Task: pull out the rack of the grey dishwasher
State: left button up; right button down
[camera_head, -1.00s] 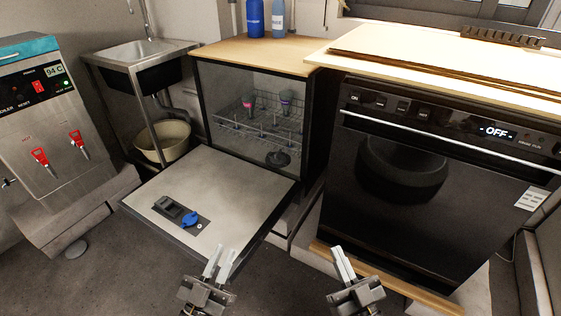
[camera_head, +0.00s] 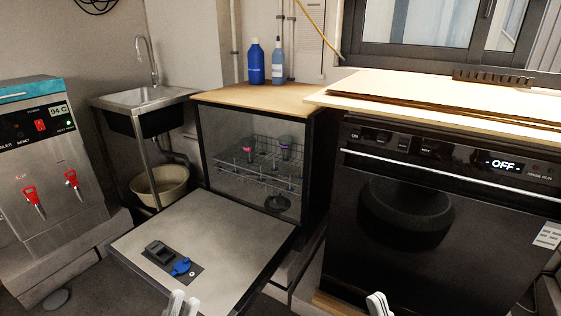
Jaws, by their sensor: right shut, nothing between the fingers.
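The grey dishwasher (camera_head: 309,180) stands open, with its door (camera_head: 222,222) folded down flat toward me. Its wire rack (camera_head: 240,186) is inside the cavity and holds a few upright items with grey and pink tops. A dark round part (camera_head: 276,203) shows low in the cavity, under the rack. My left gripper (camera_head: 182,303) is at the bottom edge, in front of the door's near edge, with its fingers slightly apart and empty. My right gripper (camera_head: 378,303) is at the bottom edge, in front of the black oven, shut and empty. Both are well short of the rack; only their fingertips show.
A black oven (camera_head: 440,225) with an OFF display stands to the right. A sink (camera_head: 145,97) with a bucket (camera_head: 160,186) below it and a water boiler (camera_head: 50,165) are at left. Blue bottles (camera_head: 256,65) stand on the wooden top. The space above the door is clear.

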aim_at(289, 189)
jog(key=k, duration=0.65)
jog(key=u, duration=0.35)
jog(key=i, duration=1.5)
jog(key=z, duration=0.85)
jog(key=i, duration=0.45)
jog(key=z, duration=0.55)
